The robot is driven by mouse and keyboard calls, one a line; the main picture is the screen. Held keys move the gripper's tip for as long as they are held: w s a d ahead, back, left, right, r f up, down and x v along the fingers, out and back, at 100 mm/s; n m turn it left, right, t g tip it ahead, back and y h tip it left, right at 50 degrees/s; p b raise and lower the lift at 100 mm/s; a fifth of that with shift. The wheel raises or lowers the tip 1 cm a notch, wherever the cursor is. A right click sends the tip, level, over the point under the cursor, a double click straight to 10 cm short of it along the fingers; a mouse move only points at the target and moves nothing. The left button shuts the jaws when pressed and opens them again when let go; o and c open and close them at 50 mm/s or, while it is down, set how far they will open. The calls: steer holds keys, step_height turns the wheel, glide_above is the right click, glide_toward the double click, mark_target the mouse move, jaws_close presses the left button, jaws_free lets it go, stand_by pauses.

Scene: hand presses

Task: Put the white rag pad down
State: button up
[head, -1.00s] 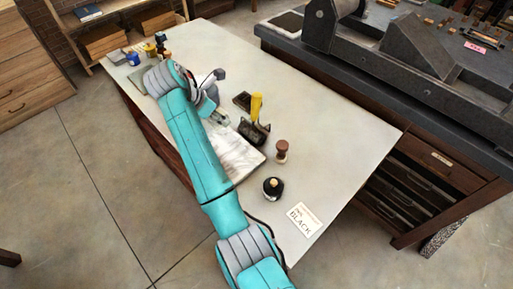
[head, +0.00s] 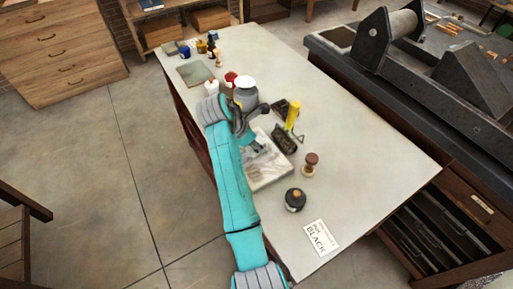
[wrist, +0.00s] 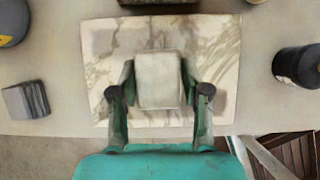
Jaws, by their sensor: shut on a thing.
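The white rag pad (wrist: 159,80) is a pale, rounded block between the two fingers of my gripper (wrist: 159,92), which is shut on it. In the wrist view it is over the grey-veined marble slab (wrist: 222,50). I cannot tell whether the pad touches the slab. In the head view my gripper (head: 262,146) is above the far part of the slab (head: 277,177) on the pale table, and I cannot make out the pad clearly there.
A brown-knobbed tool (head: 310,163), a black bottle (head: 295,200) and a lettered card (head: 321,237) are nearer. Small jars (head: 211,90) stand beyond my gripper. The table's right side is clear.

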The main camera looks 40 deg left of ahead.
steer(key=shift+f, duration=1.25)
steer(key=shift+f, duration=0.1)
steer(key=o, duration=1)
steer(key=v, duration=1.2)
steer(key=shift+a, duration=0.1)
